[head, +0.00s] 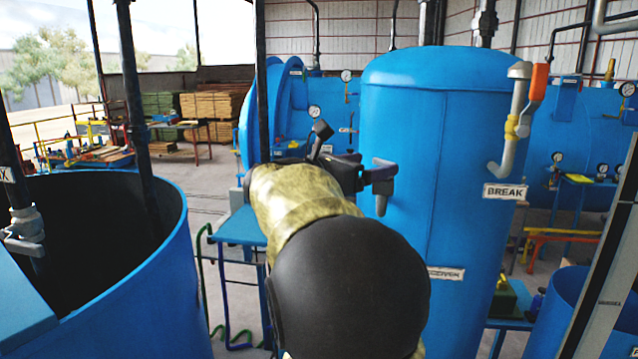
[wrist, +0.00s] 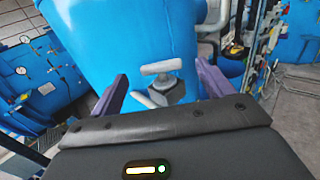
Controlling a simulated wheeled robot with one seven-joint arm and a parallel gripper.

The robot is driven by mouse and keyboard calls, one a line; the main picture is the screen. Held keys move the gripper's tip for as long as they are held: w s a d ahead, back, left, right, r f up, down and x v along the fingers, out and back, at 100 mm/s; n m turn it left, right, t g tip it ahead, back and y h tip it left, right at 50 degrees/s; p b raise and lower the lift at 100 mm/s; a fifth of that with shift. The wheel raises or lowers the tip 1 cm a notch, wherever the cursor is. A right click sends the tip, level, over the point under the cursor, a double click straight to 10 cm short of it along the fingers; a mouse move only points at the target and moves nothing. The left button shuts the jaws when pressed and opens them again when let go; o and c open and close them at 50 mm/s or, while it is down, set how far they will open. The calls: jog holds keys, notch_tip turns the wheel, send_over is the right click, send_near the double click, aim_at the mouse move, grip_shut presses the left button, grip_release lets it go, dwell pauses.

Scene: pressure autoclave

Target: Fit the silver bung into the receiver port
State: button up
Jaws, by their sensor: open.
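My gripper (head: 352,152) is raised in front of the tall blue receiver tank (head: 430,130) in the head view. In the wrist view its two purple fingers (wrist: 160,92) are spread apart. Between them, in the picture, shows a silver-grey blocky fitting (wrist: 172,90) with a pale bar above it, against the blue tank. I cannot tell whether this fitting is the bung or part of the port. No contact with the fingers shows. In the head view my arm hides part of the tank's lower left side, and I cannot make out the bung there.
An open blue vessel (head: 110,240) stands at the left. A grey pipe with an orange-handled valve (head: 538,85) and a BREAK sign (head: 505,191) is on the right. A blue stand (head: 240,230) is behind my arm.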

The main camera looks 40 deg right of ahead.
jog(key=a+b, duration=0.3)
jog(key=a, duration=0.9)
jog(key=shift+a+b, duration=0.3)
